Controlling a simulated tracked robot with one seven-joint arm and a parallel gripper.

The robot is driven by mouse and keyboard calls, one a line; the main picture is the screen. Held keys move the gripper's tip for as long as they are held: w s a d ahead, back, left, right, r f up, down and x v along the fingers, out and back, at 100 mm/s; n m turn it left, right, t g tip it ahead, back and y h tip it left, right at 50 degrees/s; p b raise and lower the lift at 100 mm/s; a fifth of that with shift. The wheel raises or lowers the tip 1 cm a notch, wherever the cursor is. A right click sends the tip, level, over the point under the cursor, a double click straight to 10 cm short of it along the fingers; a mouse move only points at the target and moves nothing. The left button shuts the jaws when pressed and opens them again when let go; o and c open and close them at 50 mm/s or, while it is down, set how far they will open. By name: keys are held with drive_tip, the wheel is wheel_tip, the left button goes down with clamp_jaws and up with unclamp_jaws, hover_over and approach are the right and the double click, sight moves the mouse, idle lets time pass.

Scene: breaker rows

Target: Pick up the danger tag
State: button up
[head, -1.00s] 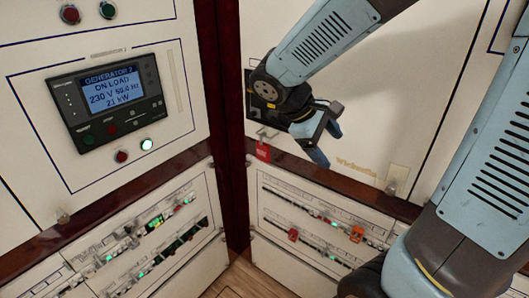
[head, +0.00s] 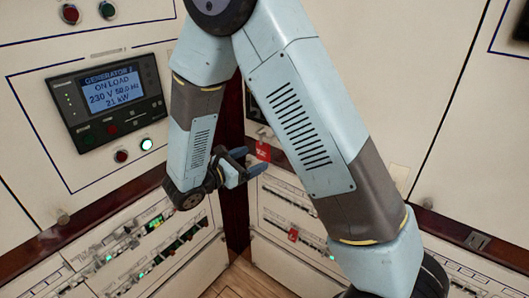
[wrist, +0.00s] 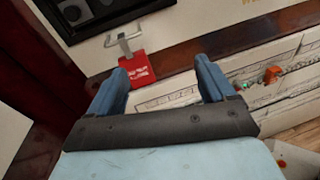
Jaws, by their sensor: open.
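The red danger tag (head: 263,151) hangs on the right-hand cabinet, just above the dark red rail. In the wrist view the tag (wrist: 139,67) hangs from a small metal hook (wrist: 124,41), with pale lettering on its face. My gripper (head: 256,162) is close to the tag in the head view, its fingers pointing toward the right-hand cabinet. In the wrist view my gripper (wrist: 160,73) has its two blue fingers spread apart with nothing between them that I can see held. The tag shows beyond the left finger, which covers a little of its lower left edge.
The generator panel (head: 105,97) is on the left cabinet. Breaker rows (head: 150,245) lie below the dark red rail (wrist: 187,55) on both cabinets. A red-orange breaker lockout (wrist: 243,85) sits right of my fingers. My arm hides much of the right cabinet.

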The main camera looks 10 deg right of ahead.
sight(261, 149)
drive_tip(key=a+f+n+t+y, duration=0.1)
drive_tip(key=a+f+n+t, duration=0.2)
drive_tip(key=a, duration=0.2)
drive_tip(key=x, duration=1.4)
drive_tip(key=shift+w+f, duration=0.1)
drive_tip(key=shift+f, duration=0.15)
drive_tip(key=shift+c, duration=0.5)
drive_tip(key=c, duration=1)
drive_tip(key=shift+o, duration=0.2)
drive_tip(key=shift+r, duration=0.1)
